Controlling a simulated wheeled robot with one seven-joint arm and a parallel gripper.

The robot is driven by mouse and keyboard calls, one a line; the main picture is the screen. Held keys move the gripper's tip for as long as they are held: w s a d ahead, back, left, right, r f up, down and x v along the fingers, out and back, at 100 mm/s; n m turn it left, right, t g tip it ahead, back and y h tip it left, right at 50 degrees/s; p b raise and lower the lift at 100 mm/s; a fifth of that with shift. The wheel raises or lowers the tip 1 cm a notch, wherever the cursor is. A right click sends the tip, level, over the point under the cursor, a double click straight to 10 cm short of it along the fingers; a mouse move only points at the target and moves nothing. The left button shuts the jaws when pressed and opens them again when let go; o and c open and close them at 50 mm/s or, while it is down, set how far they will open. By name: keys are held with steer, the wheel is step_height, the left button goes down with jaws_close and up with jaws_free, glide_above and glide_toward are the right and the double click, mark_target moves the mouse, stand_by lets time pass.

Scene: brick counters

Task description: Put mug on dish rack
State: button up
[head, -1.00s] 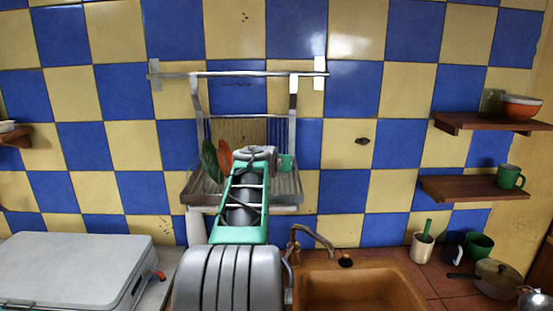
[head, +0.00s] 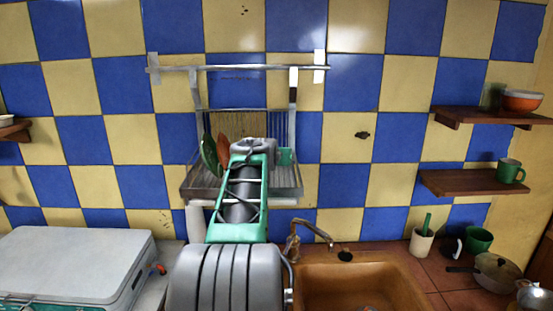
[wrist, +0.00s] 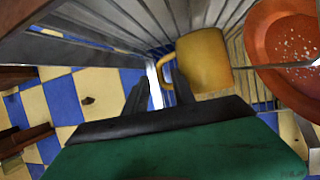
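A yellow mug (wrist: 205,62) shows in the wrist view against the metal bars of the dish rack (head: 196,186), its handle toward the left. My gripper (wrist: 158,90) has its two dark fingers spread apart. The fingertips are close to the mug's handle, and a gap shows between them. I cannot tell whether they touch the handle. In the head view my arm reaches to the rack on the tiled wall and hides the mug and fingers.
An orange plate (wrist: 285,60) stands in the rack beside the mug; a green plate (head: 209,156) stands by it in the head view. A sink (head: 350,284) and tap (head: 312,230) lie below right. Shelves (head: 472,182) hang right. A grey case (head: 75,258) is at left.

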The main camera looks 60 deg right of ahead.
steer(key=b+v, duration=0.3)
steer(key=v, duration=0.8)
steer(key=shift+f, duration=0.1)
